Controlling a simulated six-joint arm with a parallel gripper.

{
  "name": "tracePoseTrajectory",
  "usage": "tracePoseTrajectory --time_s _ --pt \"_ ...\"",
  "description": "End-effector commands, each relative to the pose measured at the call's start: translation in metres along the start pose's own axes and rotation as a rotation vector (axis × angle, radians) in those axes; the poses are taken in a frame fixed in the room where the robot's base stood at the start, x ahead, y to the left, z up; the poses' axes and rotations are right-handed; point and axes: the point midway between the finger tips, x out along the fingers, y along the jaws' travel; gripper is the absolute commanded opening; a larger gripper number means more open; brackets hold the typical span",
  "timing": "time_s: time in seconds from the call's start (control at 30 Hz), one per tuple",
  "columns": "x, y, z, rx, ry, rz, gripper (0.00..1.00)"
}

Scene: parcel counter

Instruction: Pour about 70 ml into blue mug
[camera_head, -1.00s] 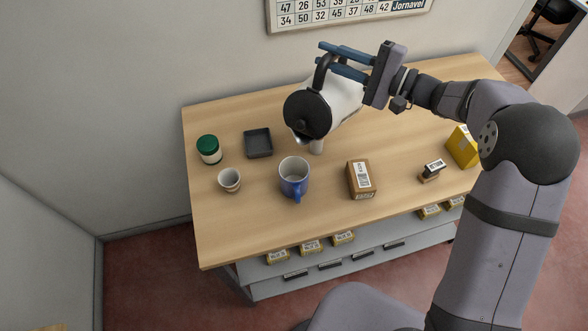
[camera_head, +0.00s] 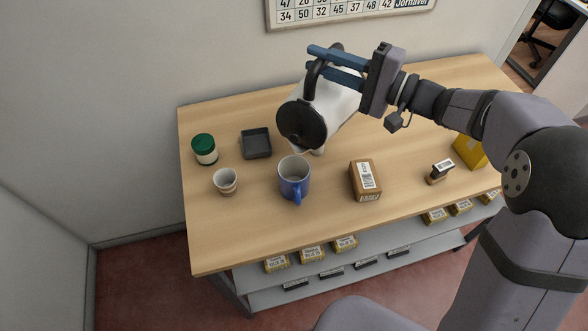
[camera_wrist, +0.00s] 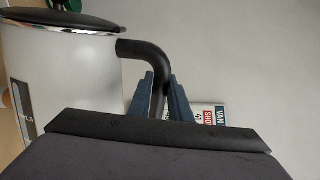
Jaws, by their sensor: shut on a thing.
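The blue mug (camera_head: 294,185) stands upright on the wooden counter, its handle toward the front; its inside looks pale and I cannot make out a liquid level. My gripper (camera_head: 318,60) is shut on the black handle of a white kettle (camera_head: 338,104) with a black lid. The kettle is tilted, its lid end down and toward the mug, held just behind and above it. The spout tip is close to the mug's back rim; I see no clear stream. In the wrist view the fingers (camera_wrist: 162,98) close around the handle, with the white kettle body (camera_wrist: 62,85) at left.
A paper cup (camera_head: 225,181), a green-lidded jar (camera_head: 204,149) and a dark square tray (camera_head: 256,143) stand left of the mug. A cardboard box (camera_head: 365,180), a stamp (camera_head: 439,172) and a yellow box (camera_head: 470,151) stand to the right. The front left counter is clear.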

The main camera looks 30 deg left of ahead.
Motion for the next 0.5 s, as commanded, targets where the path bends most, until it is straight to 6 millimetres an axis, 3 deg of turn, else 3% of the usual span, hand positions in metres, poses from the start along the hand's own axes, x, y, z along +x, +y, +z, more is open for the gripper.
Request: tracePoseTrajectory --time_s 0.5 --pt "0.0 0.0 0.014 -0.077 -0.002 -0.008 0.0"
